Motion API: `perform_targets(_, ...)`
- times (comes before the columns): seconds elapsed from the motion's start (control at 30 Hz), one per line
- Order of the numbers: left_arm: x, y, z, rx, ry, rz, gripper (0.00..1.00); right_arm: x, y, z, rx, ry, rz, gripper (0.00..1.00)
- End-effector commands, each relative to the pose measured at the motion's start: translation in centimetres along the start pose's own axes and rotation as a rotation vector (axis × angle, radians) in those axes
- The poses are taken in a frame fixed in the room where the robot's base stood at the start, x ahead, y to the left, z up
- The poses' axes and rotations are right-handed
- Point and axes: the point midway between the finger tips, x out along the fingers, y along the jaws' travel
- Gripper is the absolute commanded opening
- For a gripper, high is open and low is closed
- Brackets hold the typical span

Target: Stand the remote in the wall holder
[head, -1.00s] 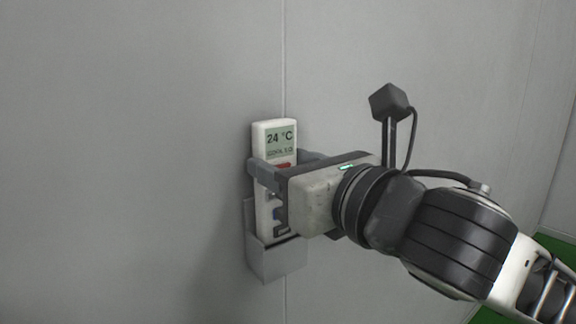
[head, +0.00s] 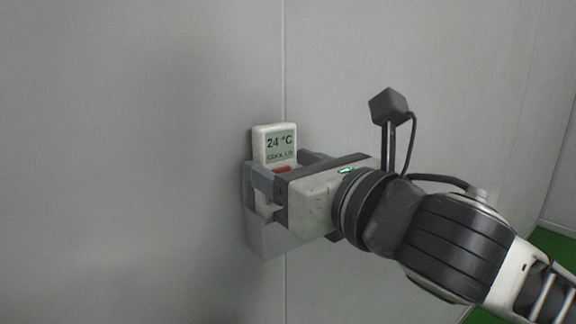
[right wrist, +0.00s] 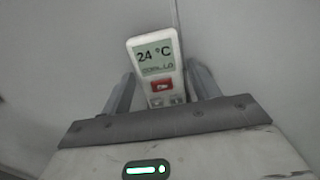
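The white remote (head: 275,146) stands upright against the wall, its screen reading 24 °C and a red button below. Its lower part is down inside the grey wall holder (head: 275,242), partly hidden by my right gripper. My right gripper (head: 284,166) reaches in from the right at the holder's upper part, one finger on each side of the remote. In the right wrist view the remote (right wrist: 157,68) is between the fingers, with a narrow gap on both sides, so the gripper looks slightly open. My left gripper is out of view.
The plain grey wall (head: 130,150) has a vertical seam behind the holder. The wall to the left of the holder is clear. Green floor (head: 552,255) shows at the lower right.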

Motion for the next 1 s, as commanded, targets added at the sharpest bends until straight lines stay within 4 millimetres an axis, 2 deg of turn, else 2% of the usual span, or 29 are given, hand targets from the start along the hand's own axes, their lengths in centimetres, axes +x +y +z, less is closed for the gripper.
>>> perform_targets(0.43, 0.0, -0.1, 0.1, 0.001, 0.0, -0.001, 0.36, 0.0, 0.0, -0.1, 0.0, 0.002, 0.0, 0.74)
perform_targets(0.53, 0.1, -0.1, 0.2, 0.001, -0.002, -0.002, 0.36, -0.5, -0.1, 0.0, -0.001, 0.0, -0.001, 0.74)
perform_targets(0.67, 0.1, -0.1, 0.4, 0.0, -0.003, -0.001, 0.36, -2.4, -0.1, -0.1, -0.004, 0.0, -0.001, 0.74)
perform_targets(0.73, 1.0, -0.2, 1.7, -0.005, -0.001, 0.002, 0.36, -3.8, -0.1, -0.6, -0.005, -0.006, -0.001, 0.74)
perform_targets(0.8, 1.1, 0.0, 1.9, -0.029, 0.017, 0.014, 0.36, -5.5, -0.1, -0.9, -0.008, -0.008, -0.002, 0.74)
perform_targets(1.0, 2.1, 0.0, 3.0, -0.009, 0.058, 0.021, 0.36, -6.6, -0.2, -0.8, -0.001, -0.008, -0.006, 0.74)
